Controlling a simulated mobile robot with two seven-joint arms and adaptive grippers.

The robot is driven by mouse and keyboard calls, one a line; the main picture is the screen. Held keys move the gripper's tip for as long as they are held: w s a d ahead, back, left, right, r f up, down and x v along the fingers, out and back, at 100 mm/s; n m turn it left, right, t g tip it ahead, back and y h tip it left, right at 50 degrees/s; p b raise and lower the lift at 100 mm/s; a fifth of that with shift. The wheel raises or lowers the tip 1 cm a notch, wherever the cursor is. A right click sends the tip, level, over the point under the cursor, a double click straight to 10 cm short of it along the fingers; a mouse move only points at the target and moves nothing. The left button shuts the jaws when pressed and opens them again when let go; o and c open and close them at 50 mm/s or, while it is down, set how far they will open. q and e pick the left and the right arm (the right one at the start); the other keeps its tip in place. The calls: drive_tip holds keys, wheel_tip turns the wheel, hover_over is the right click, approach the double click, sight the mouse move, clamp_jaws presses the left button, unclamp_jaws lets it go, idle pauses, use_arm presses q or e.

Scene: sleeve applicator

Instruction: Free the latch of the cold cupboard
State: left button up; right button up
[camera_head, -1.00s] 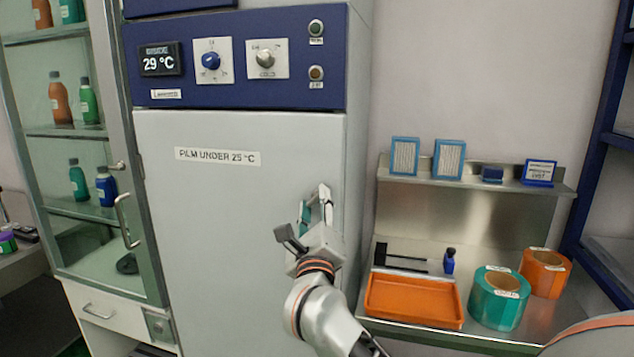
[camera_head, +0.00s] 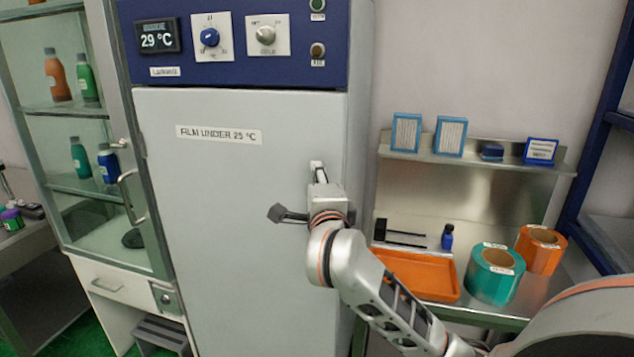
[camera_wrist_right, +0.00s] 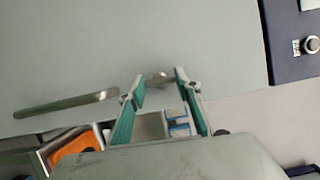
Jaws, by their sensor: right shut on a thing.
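The cold cupboard (camera_head: 220,200) is tall and grey, with its door closed. Its latch (camera_wrist_right: 160,78) is a small metal piece near the door's right edge. In the right wrist view it sits between the tips of my right gripper (camera_wrist_right: 158,84), whose teal-padded fingers are shut on it. In the head view my right gripper (camera_head: 318,174) is at the door's right side, and its wrist and fingers hide most of the latch. A long bar handle (camera_wrist_right: 65,103) on the door shows in the wrist view. My left gripper is not in view.
The blue panel (camera_head: 235,45) above the door has a 29 °C display (camera_head: 157,37) and two knobs. A steel bench at right holds an orange tray (camera_head: 425,290), a teal roll (camera_head: 494,275) and an orange roll (camera_head: 541,250). A glass cabinet (camera_head: 90,150) stands at left.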

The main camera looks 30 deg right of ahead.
drive_tip(key=shift+n, duration=0.3)
drive_tip(key=o, duration=1.1)
drive_tip(key=v, duration=0.7)
drive_tip(key=shift+s+a, duration=0.15)
drive_tip(key=shift+s, duration=0.05)
